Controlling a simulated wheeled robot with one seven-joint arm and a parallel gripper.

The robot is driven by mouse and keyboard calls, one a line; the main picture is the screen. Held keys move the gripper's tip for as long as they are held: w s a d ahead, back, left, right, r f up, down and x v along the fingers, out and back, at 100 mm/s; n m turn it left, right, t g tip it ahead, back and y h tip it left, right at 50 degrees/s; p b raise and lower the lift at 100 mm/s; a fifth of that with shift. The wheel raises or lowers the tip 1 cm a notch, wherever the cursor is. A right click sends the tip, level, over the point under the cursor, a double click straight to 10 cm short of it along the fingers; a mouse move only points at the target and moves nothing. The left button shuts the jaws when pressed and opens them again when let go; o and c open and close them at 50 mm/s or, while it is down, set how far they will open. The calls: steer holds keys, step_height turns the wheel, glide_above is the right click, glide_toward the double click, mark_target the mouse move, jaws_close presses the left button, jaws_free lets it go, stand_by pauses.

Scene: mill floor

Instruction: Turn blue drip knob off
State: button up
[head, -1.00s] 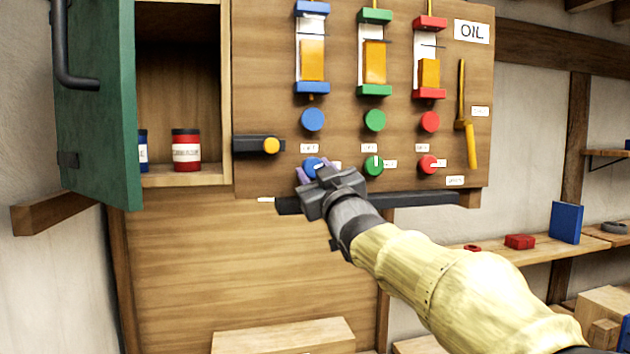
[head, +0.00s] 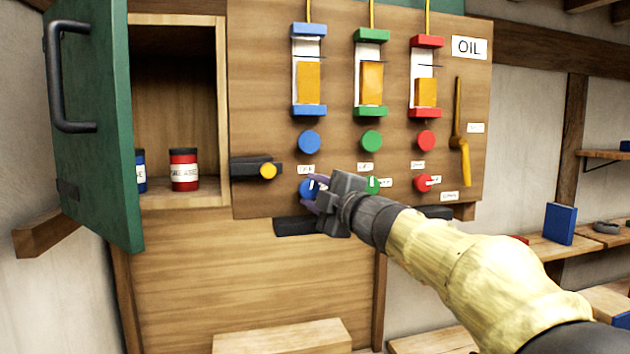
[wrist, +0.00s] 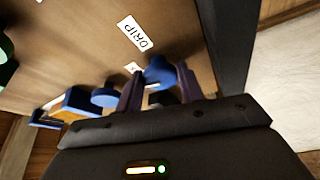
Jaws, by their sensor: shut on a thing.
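The blue drip knob (head: 305,189) is the lower blue knob on the wooden panel, under the blue-framed oil gauge (head: 309,72). My gripper (head: 315,192) is at this knob, coming from the right and partly covering it. In the wrist view the purple fingers (wrist: 160,88) stand on either side of the blue knob (wrist: 160,70) and are shut on it.
Another blue knob (head: 309,141) is just above. A green knob (head: 371,186) is close on the right, with a red one (head: 424,182) beyond. A black lever with a yellow end (head: 268,171) is to the left. The green cabinet door (head: 95,130) stands open.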

steer(key=shift+r+n+g+p, duration=0.2)
steer(key=shift+n+g+p, duration=0.4)
steer(key=shift+n+p, duration=0.85)
steer(key=shift+f+n, duration=0.1)
steer(key=shift+n, duration=0.15)
steer(key=o, duration=1)
steer(key=shift+b, duration=0.3)
steer(key=shift+s+d+h+b, duration=0.3)
steer(key=shift+s+d+h, duration=0.1)
steer(key=shift+s, duration=0.1)
steer(key=b+v, duration=0.5)
steer(key=v, duration=1.1)
steer(key=shift+f+b, duration=0.1)
steer(key=shift+b, duration=0.2)
